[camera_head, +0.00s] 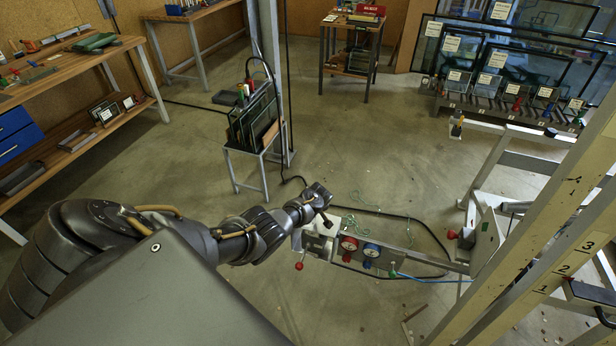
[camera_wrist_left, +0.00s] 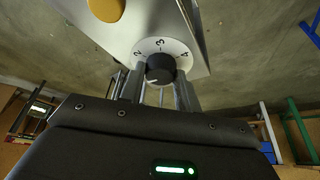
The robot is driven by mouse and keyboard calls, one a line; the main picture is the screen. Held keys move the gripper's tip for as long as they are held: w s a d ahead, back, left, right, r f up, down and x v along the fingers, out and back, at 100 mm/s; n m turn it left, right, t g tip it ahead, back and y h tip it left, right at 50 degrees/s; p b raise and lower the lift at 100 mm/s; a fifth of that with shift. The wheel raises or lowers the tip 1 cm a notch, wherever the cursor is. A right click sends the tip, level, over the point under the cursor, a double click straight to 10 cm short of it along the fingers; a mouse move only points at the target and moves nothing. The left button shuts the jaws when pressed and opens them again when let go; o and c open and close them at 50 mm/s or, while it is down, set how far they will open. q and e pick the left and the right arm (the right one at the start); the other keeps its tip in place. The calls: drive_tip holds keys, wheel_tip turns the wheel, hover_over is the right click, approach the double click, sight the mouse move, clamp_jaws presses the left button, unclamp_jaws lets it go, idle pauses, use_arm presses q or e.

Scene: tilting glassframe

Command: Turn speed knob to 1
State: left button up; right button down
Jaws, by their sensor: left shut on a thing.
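The speed knob (camera_wrist_left: 160,69) is black and round. It sits on a white dial (camera_wrist_left: 163,47) with the digits 2, 3 and 4 showing. The digit 3 lies straight above the knob in the left wrist view; the knob's setting mark cannot be made out. My left gripper (camera_wrist_left: 160,88) is shut on the knob, one finger on each side. In the head view my left gripper (camera_head: 320,205) reaches a light control box (camera_head: 316,240) at the left end of a metal beam. The digit 1 is not visible on the dial. My right gripper is not in view.
A yellow button (camera_wrist_left: 106,8) sits on the same panel, left of the dial. A cream frame (camera_head: 560,220) stands at right.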

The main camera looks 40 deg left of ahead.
use_arm(q)
drive_tip(key=shift+w+a+r, duration=0.1)
drive_tip(key=shift+a, duration=0.05)
drive_tip(key=o, duration=1)
drive_tip(key=shift+c, duration=0.2)
drive_tip(key=shift+d+r+p, duration=0.2)
drive_tip(key=shift+r+p, duration=0.1)
drive_tip(key=shift+r, duration=0.05)
drive_tip(key=p+v, duration=0.2)
drive_tip(key=v, duration=0.8)
drive_tip(key=shift+f, duration=0.1)
